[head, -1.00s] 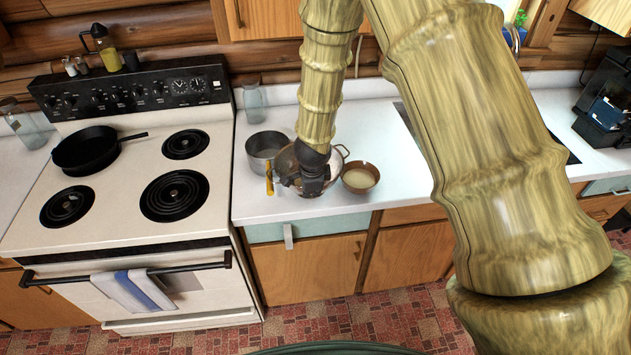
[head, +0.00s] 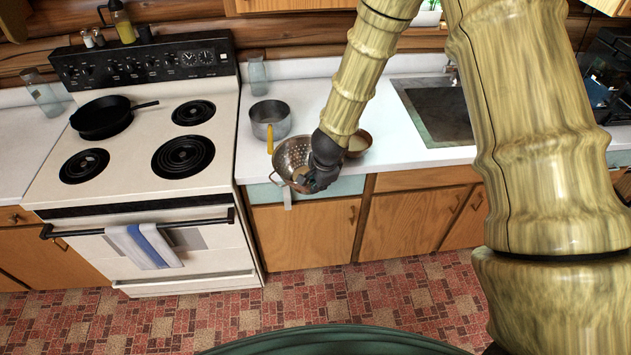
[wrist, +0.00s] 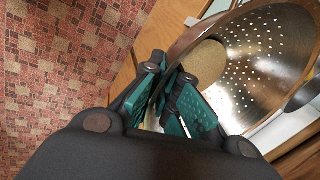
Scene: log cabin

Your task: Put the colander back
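The colander (head: 291,153) is a metal bowl with many small holes and a loop handle. It hangs tilted at the front edge of the counter, its inside partly facing the head camera. My gripper (head: 318,180) is at its right side, shut on its rim. In the wrist view, the teal-padded fingers (wrist: 182,95) close on the rim of the colander (wrist: 258,62), with its perforated wall beyond them. My gripper hides part of the colander's right side in the head view.
A metal saucepan (head: 270,118) with a yellow handle stands behind the colander on the white counter (head: 312,93). A brown bowl (head: 358,146) stands close behind my wrist. The sink (head: 436,110) is to the right. The stove (head: 140,150) with a black skillet (head: 102,118) is left.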

